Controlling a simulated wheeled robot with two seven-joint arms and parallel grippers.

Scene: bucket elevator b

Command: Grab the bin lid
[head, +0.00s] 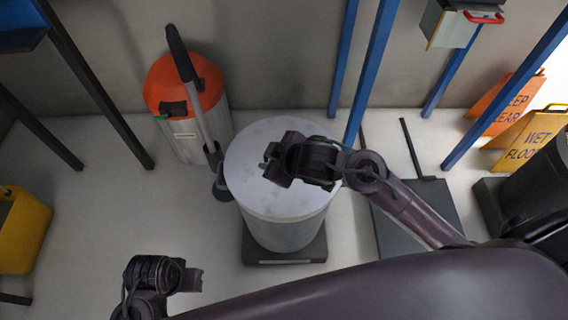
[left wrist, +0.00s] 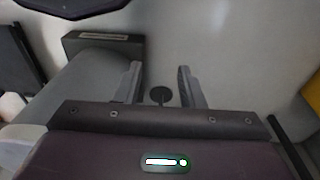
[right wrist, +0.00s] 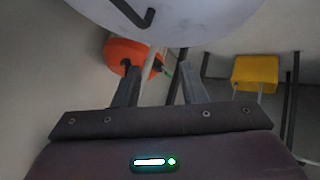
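The bin (head: 284,232) is a grey cylinder standing upright on a dark base. Its pale, marbled round lid (head: 250,188) sits on top. In the right wrist view the lid (right wrist: 190,22) fills the top edge, with a dark bent handle (right wrist: 134,14) on it. My right gripper (head: 270,166) is over the lid in the head view and hides part of it, including the handle. In the right wrist view its fingers (right wrist: 160,88) are apart with nothing between them. My left gripper (head: 198,280) is low at the front left, away from the lid; its fingers (left wrist: 162,88) are apart and empty.
An orange-topped drum (head: 205,75) and an upright dark-handled pole (head: 181,55) stand left of the bin. A yellow bucket (head: 22,230) is far left.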

